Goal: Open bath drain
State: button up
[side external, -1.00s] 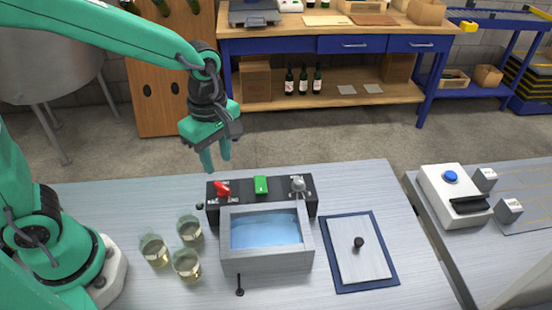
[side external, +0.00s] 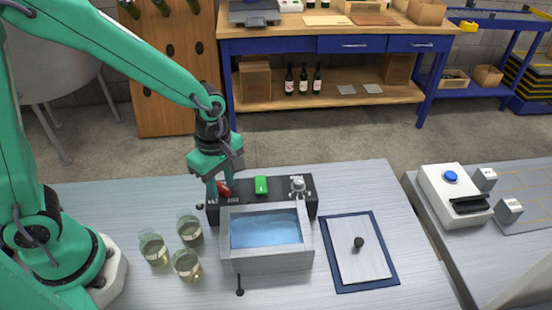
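The bath is a grey open box (side external: 267,262) with blue water (side external: 265,229) in it, on the metal table. A dark panel (side external: 245,187) along its back carries a red handle (side external: 224,188) at left, a green block (side external: 261,185) in the middle and a silver knob (side external: 297,184) at right. A small black lever (side external: 240,284) is at the bath's front. Which control belongs to the drain cannot be told. My gripper (side external: 218,187) points down at the red handle and partly covers it. Whether its fingers touch or grip the handle is unclear.
Several glasses of pale liquid (side external: 188,264) stand left of the bath, close to my arm. A lid-like plate with a black knob (side external: 355,277) lies on a blue-edged base at right. A white box with a blue button (side external: 445,192) is on the far-right table.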

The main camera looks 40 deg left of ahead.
grip_shut()
jog(key=shift+m, duration=0.3)
jog(key=m, duration=0.8)
jog(key=shift+m, duration=0.3)
jog(key=m, duration=0.4)
jog(key=shift+m, duration=2.4)
